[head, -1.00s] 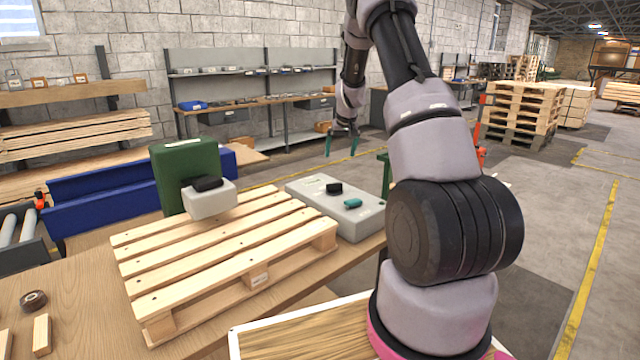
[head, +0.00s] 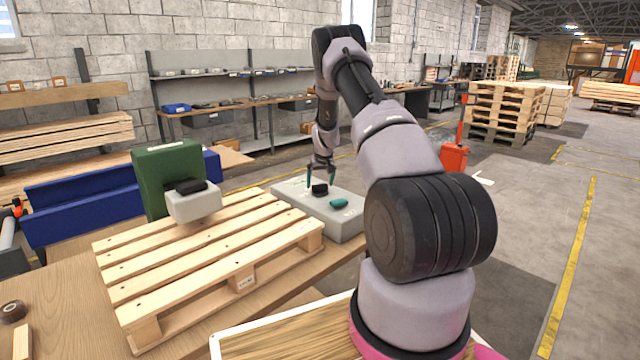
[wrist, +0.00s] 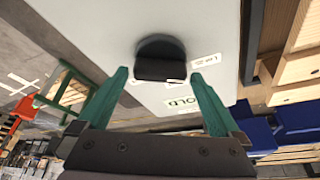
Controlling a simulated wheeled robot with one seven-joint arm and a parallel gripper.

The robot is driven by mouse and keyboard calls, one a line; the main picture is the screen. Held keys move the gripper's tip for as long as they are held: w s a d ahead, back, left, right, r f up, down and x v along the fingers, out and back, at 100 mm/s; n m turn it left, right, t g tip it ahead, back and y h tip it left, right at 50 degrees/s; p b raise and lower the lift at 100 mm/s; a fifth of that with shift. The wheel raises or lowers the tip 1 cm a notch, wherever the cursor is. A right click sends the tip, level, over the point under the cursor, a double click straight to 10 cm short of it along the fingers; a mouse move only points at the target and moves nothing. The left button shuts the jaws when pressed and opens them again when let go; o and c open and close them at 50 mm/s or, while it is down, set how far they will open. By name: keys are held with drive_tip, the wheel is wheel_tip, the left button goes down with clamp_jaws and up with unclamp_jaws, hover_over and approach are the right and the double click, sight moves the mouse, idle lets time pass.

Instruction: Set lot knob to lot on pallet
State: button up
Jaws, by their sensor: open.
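A grey control box (head: 349,229) stands on the bench behind the right end of the wooden pallet (head: 215,257). A black knob (head: 320,190) and a teal knob (head: 339,203) sit on its top. My gripper (head: 320,180) is open, pointing down at the black knob. In the wrist view the black knob (wrist: 160,68) lies between the two green fingertips, with a gap on each side; its flat bar runs across the picture. White labels lie beside it; one (wrist: 183,103) reads partly "OLD", and another (wrist: 207,60) is too small to read surely.
A green machine (head: 155,178) with a grey head (head: 194,204) stands at the pallet's far left side. A blue beam (head: 85,205) is behind it. A tape roll (head: 13,312) lies on the bench at lower left. Open floor is to the right.

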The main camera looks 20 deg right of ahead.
drive_tip(key=shift+f, duration=0.1)
drive_tip(key=c, duration=1.1)
drive_tip(key=shift+c, duration=0.2)
drive_tip(key=shift+m, duration=0.3)
drive_tip(key=m, duration=0.1)
drive_tip(key=m+h, duration=0.1)
drive_tip(key=m, duration=0.1)
drive_tip(key=m+h, duration=0.1)
drive_tip(key=shift+w+a+m+g, duration=0.15)
drive_tip(key=shift+a+m+g, duration=0.15)
drive_tip(key=shift+g, duration=0.1)
drive_tip(key=m+g, duration=0.1)
drive_tip(key=m, duration=0.2)
drive_tip(key=m+g+h, duration=0.1)
drive_tip(key=m, duration=0.2)
drive_tip(key=shift+w, duration=0.1)
drive_tip(key=shift+m+h, duration=0.3)
drive_tip(key=shift+m, duration=0.1)
